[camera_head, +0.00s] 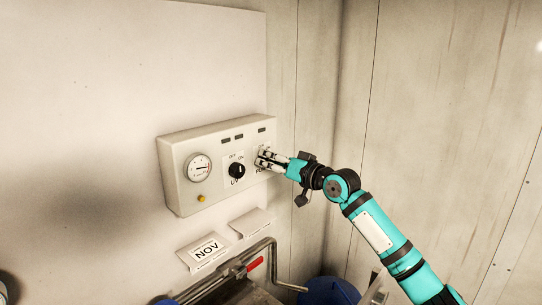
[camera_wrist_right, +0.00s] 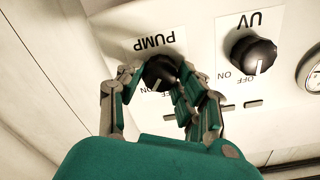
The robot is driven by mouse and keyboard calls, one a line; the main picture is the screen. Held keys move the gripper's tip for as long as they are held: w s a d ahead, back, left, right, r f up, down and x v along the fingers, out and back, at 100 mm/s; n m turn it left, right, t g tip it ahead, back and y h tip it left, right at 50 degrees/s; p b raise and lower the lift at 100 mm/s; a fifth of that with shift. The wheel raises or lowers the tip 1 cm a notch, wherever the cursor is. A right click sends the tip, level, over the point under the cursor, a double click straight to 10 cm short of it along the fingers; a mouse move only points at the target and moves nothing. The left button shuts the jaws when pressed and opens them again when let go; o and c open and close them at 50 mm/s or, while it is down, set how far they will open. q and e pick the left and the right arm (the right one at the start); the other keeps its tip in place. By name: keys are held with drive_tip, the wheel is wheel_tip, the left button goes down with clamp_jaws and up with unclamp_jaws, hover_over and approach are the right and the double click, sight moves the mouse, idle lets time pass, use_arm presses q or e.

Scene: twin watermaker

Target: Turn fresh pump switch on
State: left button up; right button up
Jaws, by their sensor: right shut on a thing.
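The pump switch (camera_wrist_right: 158,72) is a black rotary knob on a white label marked PUMP, seen upside down in the right wrist view. My right gripper (camera_wrist_right: 158,84) is shut on this knob, with its fingers on both sides of it. Part of the ON and OFF marking by the pump knob is covered by the fingers. My left gripper does not show.
Left of the pump knob is the UV knob (camera_head: 237,170), close to the gripper. A round gauge (camera_head: 199,167) and a yellow button (camera_head: 201,198) sit further left. Below are paper labels (camera_head: 208,250), a pipe with a red handle (camera_head: 255,263) and a blue container (camera_head: 328,291).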

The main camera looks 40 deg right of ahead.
drive_tip(key=shift+d+r+m+p, duration=0.1)
drive_tip(key=shift+m+p, duration=1.2)
drive_tip(key=shift+m, duration=0.7)
drive_tip(key=o, duration=1.2)
drive_tip(key=shift+c, duration=0.2)
drive_tip(key=shift+s, duration=0.1)
drive_tip(key=shift+s, duration=0.35)
drive_tip(key=s, duration=1.1)
drive_tip(key=shift+d, duration=0.4)
drive_tip(key=shift+r, duration=0.1)
